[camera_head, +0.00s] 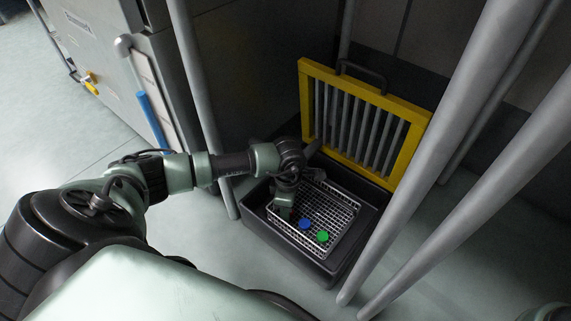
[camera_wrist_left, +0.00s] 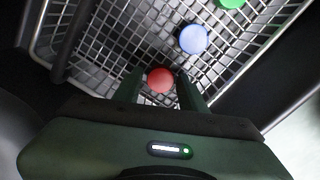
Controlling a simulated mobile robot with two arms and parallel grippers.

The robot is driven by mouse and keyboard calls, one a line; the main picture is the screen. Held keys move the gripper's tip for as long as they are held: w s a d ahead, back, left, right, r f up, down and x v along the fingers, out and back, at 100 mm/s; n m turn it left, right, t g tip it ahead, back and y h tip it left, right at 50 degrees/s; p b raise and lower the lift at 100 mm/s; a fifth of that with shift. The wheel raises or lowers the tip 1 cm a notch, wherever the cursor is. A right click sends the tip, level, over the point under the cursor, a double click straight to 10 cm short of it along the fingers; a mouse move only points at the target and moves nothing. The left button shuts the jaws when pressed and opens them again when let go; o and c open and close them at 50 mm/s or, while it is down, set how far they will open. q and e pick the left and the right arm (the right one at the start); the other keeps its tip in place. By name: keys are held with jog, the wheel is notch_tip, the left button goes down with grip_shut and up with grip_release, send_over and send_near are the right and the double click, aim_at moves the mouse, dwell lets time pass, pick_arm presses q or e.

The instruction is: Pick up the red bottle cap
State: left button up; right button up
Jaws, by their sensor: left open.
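In the left wrist view a red bottle cap (camera_wrist_left: 160,80) lies in a wire basket (camera_wrist_left: 95,62). My left gripper (camera_wrist_left: 159,86) is open, with one finger on each side of the red cap. I cannot tell whether the fingers touch it. In the head view my left gripper (camera_head: 284,212) reaches down into the same basket (camera_head: 345,205), and the red cap is hidden there. My right gripper is not in view.
A blue cap (camera_head: 305,224) and a green cap (camera_head: 322,236) lie in the basket close by. The basket sits in a black bin (camera_head: 290,247). A yellow barred frame (camera_head: 415,140) stands behind, with grey poles (camera_head: 445,130) at the right.

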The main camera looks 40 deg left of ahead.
pick_arm(q)
jog(key=shift+r, duration=0.15)
grip_shut()
